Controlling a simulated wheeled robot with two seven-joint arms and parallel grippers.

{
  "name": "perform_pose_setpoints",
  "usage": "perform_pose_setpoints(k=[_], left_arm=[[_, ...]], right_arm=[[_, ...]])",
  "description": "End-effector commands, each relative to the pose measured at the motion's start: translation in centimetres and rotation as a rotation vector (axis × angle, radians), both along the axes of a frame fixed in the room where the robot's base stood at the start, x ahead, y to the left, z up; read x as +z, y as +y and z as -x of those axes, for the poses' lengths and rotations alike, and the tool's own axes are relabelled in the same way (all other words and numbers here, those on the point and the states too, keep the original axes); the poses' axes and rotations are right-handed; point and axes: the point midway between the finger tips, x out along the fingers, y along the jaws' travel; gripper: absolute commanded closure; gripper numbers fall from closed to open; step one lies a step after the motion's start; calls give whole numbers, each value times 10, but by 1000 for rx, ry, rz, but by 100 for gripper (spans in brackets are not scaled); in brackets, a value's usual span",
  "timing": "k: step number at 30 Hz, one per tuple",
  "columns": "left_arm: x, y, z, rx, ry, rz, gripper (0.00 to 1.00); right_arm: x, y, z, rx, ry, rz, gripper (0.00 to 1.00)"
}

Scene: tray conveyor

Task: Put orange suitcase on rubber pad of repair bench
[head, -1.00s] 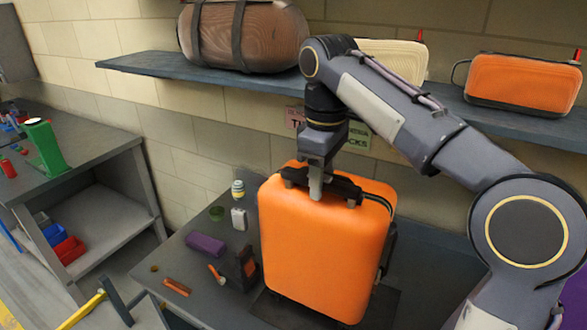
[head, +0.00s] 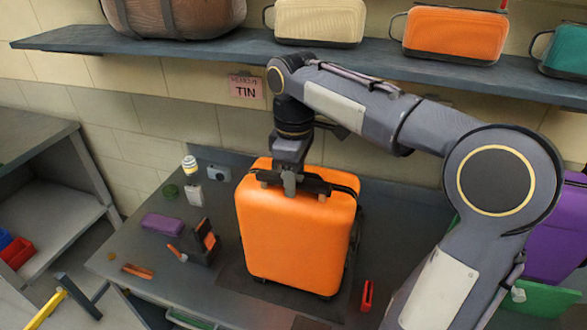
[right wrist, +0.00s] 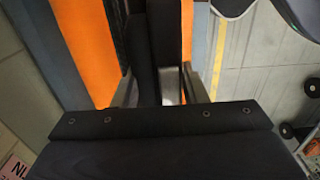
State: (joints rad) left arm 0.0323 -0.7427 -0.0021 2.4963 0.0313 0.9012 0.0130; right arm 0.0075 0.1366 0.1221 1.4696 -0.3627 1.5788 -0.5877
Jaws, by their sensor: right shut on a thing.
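The orange suitcase (head: 292,236) stands upright over the dark rubber pad (head: 232,280) on the repair bench (head: 125,245). I cannot tell for sure whether its base touches the pad. My right gripper (head: 289,188) is above it, shut on its black top handle (head: 318,184). In the right wrist view the gripper (right wrist: 165,85) has the dark handle between its fingers, with the orange shell (right wrist: 85,45) beside it. The suitcase hides much of the pad. My left gripper is not in view.
Left of the suitcase are a purple block (head: 162,226), a dark tool holder (head: 202,245) and small jars. A red item (head: 367,295) lies to its right. A shelf (head: 200,50) with bags runs above. A purple suitcase (head: 556,235) stands at far right.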

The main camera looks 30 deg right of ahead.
Motion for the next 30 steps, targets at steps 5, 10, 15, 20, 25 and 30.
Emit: perform_pose_setpoints(k=[5, 10, 15, 20, 25, 30], left_arm=[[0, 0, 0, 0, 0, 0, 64], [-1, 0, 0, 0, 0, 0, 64], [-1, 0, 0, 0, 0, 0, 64], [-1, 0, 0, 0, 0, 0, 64], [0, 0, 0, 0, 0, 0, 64], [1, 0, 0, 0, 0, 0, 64]], right_arm=[[2, 0, -1, 0, -7, 1, 100], [-2, 0, 0, 0, 0, 0, 49], [-2, 0, 0, 0, 0, 0, 39], [-1, 0, 0, 0, -1, 1, 39], [11, 0, -1, 0, -4, 0, 39], [44, 0, -2, 0, -6, 0, 39]])
